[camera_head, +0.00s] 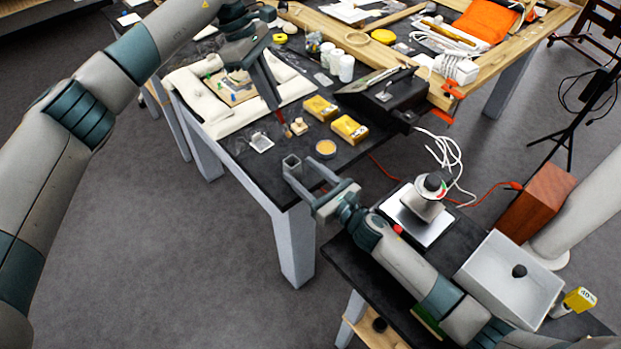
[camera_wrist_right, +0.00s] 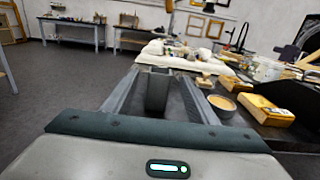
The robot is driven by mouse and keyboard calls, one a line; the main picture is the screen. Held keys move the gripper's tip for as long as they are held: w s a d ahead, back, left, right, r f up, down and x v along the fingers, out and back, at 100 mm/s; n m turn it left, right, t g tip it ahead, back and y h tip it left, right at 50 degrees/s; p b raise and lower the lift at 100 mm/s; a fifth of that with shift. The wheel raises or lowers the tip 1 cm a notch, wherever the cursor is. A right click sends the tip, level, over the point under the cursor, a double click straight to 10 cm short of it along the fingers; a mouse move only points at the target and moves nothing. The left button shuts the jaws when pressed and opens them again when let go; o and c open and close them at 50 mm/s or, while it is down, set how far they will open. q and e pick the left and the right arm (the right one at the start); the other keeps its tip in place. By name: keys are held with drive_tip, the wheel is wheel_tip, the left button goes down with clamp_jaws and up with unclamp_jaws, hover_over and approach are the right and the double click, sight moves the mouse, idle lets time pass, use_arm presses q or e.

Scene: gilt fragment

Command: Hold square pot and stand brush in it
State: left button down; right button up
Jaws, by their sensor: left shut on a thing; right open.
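The square pot (camera_head: 292,165), grey and open-topped, stands near the corner of the dark table. It also shows in the right wrist view (camera_wrist_right: 157,92), between my finger bars. My right gripper (camera_head: 303,171) is open, with its fingers either side of the pot; I cannot tell whether either touches it. My left gripper (camera_head: 277,105) reaches down from above, behind the pot. It is shut on a slim thing with a red part, which looks like the brush (camera_head: 284,122); its lower tip is near the tabletop. Most of the brush is hidden by the gripper.
Yellow boxes (camera_head: 349,129), a round tin (camera_head: 326,148), a small wooden block (camera_head: 299,126) and a small white tray (camera_head: 261,142) lie near the pot. A white cushion (camera_head: 211,108) with a gilt fragment is behind. A black case (camera_head: 383,97) stands at right.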

sight(288, 160)
drive_tip(key=x, duration=0.8)
drive_tip(key=shift+w+a, duration=0.25)
drive_tip(key=c, duration=1.1)
use_arm(q)
drive_tip(key=d+f+y, duration=0.1)
drive_tip(key=f, duration=0.1)
drive_tip(key=s+d+f+t+y, duration=0.1)
drive_tip(key=f, duration=0.1)
drive_tip(key=d+f+y, duration=0.1)
drive_tip(key=d+f, duration=0.1)
drive_tip(key=shift+s+t+y, duration=0.3)
drive_tip(key=shift+s, duration=0.1)
